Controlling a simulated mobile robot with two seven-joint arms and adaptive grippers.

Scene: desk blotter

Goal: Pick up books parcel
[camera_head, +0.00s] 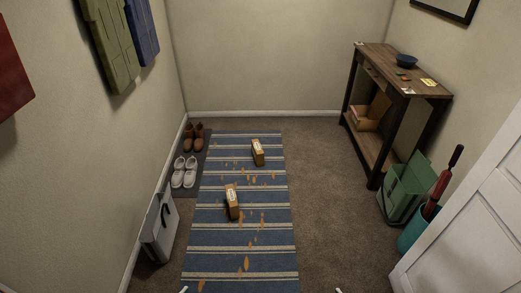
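Two small brown parcels with pale labels stand on a blue striped rug (240,268). The nearer parcel (232,202) is left of the rug's middle, and the farther parcel (257,152) is behind it to the right. The labels are too small to read, so I cannot tell which is the books parcel. Only small pale tips, apparently of my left gripper (184,290) and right gripper (338,290), show at the bottom edge. Both are well short of the parcels, and their fingers are mostly out of frame.
Shoes on a dark mat (177,192) and a grey bin-like container (158,228) line the left wall. A wooden console table (432,90) with a carton (370,113) on its shelf, a green crate (405,188) and a teal umbrella holder (412,232) stand right. Carpet beside the rug is clear.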

